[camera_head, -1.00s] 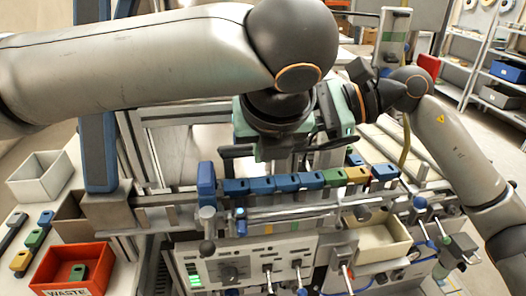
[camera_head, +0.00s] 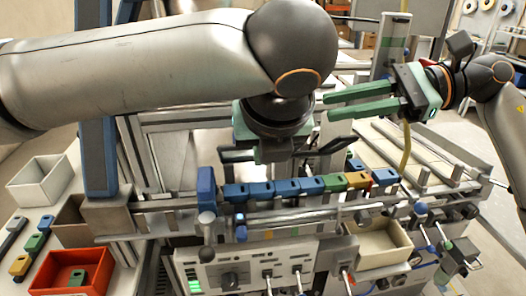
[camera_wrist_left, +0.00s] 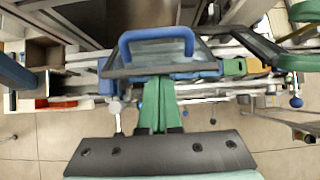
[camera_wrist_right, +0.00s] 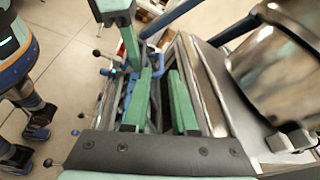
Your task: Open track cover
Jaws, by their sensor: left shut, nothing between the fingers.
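The track cover (camera_wrist_left: 112,66), a clear panel with a dark frame, shows in the left wrist view over the track. Its blue handle (camera_wrist_left: 157,36) arches just ahead of my left fingertips. My left gripper (camera_wrist_left: 161,82) has its green fingers together with nothing between them, close to the cover's near edge; I cannot tell whether they touch it. In the head view the left arm hides its fingers and most of the cover. My right gripper (camera_head: 343,105) is open and empty, up to the right of the left wrist, its fingers pointing left. Its parted fingers also show in the right wrist view (camera_wrist_right: 161,85).
Several blue, green and yellow blocks (camera_head: 288,184) line the track rail (camera_head: 160,213). A red waste bin (camera_head: 48,274), a white bin (camera_head: 38,182) and a cream tray (camera_head: 385,262) stand around it. A control panel (camera_head: 205,258) and levers lie in front.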

